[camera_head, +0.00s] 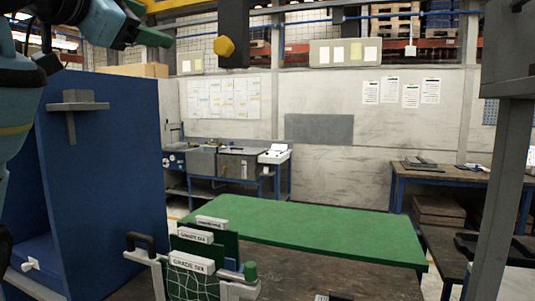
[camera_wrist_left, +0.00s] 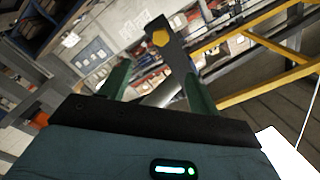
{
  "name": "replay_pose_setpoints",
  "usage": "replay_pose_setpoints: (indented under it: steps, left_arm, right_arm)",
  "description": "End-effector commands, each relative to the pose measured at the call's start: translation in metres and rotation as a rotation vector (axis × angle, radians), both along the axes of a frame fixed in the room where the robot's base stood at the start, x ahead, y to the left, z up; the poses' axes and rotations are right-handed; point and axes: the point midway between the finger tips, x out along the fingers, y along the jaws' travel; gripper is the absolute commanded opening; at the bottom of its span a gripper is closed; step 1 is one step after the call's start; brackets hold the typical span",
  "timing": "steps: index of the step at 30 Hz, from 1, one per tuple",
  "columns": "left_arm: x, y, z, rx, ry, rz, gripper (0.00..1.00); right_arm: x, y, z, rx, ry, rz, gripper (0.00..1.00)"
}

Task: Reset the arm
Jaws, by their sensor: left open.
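The arm (camera_head: 234,36) is a dark vertical bar with a yellow hexagonal knob (camera_head: 224,46), hanging in from the top of the head view. Its upper end is cut off by the frame. My left gripper (camera_head: 150,24) is at the upper left of the head view, to the left of the arm and apart from it. In the left wrist view, the green fingers of my left gripper (camera_wrist_left: 158,86) are spread. The arm (camera_wrist_left: 172,62) and its yellow knob (camera_wrist_left: 160,38) show beyond and between the fingertips. The gripper holds nothing. My right gripper is not in view.
A blue cabinet (camera_head: 105,190) stands at the left with a small grey bracket (camera_head: 76,100). A green board (camera_head: 320,230) lies on a dark table, with labelled file holders (camera_head: 192,262) in front. A grey post (camera_head: 500,170) rises at the right. Space around the knob looks clear.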

Motion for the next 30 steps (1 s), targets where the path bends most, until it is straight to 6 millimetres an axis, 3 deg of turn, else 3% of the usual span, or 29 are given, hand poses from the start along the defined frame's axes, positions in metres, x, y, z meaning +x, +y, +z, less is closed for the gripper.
replay_pose_setpoints:
  steps: [1,5,11,15,21,26,30]
  left_arm:
    - [0.015,-0.002,-0.018,-0.011,0.026,-0.003,0.62]
    - [0.042,-0.004,-0.052,-0.043,0.063,-0.007,0.62]
    - [0.085,-0.008,-0.122,-0.106,0.131,-0.008,0.62]
    - [0.116,-0.011,-0.195,-0.167,0.198,-0.004,0.62]
    - [0.143,-0.012,-0.309,-0.255,0.291,0.018,0.62]
    - [0.146,-0.012,-0.401,-0.321,0.364,0.045,0.62]
    - [0.136,-0.011,-0.482,-0.373,0.426,0.075,0.62]
  right_arm:
    - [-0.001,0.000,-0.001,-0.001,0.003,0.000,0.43]
    - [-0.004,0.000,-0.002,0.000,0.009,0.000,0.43]
    - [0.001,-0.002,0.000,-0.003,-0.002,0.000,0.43]
    - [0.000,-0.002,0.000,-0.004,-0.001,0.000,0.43]
    - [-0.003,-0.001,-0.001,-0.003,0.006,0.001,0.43]
    - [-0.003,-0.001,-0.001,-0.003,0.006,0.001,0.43]
    - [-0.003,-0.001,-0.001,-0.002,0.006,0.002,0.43]
